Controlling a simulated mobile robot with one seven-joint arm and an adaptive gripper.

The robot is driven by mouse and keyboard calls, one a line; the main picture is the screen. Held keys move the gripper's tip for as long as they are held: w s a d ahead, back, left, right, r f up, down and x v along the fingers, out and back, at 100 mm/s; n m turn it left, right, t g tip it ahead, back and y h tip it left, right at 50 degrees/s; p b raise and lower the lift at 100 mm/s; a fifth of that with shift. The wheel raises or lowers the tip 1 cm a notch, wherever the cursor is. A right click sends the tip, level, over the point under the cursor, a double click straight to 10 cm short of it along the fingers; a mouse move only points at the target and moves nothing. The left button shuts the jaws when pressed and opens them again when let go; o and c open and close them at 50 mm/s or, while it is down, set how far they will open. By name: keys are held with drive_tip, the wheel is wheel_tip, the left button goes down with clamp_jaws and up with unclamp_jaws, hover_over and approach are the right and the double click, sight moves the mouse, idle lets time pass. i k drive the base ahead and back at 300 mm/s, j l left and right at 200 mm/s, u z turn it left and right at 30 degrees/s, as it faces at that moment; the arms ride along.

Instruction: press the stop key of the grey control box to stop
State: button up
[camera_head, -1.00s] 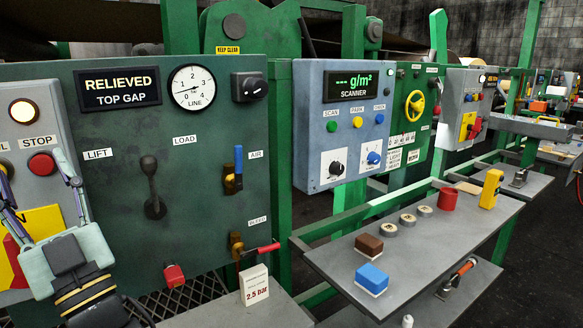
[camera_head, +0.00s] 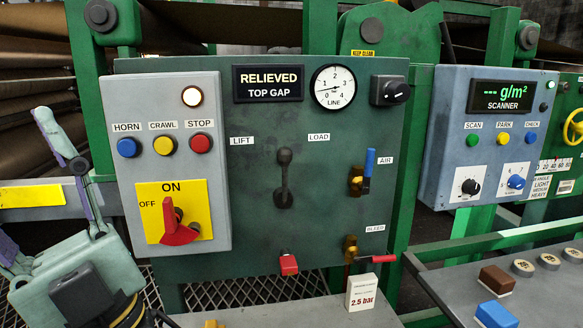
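The grey control box (camera_head: 175,170) stands at the left of the green panel. Its red stop key (camera_head: 200,143) sits under the STOP label, right of the yellow crawl key (camera_head: 164,145) and the blue horn key (camera_head: 127,147). A round lamp (camera_head: 192,96) above is lit pale. A red rotary switch (camera_head: 178,222) on a yellow plate is below, marked ON and OFF. My gripper (camera_head: 24,180) is at the lower left with its fingers spread and nothing between them. It shows left of the box, apart from the stop key in the picture; one finger is partly cut off.
The green panel (camera_head: 255,215) carries a lift/load lever (camera_head: 284,178), a blue-handled air valve (camera_head: 366,170) and a red-handled bleed valve (camera_head: 370,259). A shelf with a 2.5 bar card (camera_head: 362,292) is below. The scanner box (camera_head: 490,135) is at the right.

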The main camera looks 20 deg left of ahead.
sight(199, 143)
drive_tip(key=k+j+u, duration=0.1)
drive_tip(key=u, duration=1.05)
drive_tip(key=k, duration=0.05)
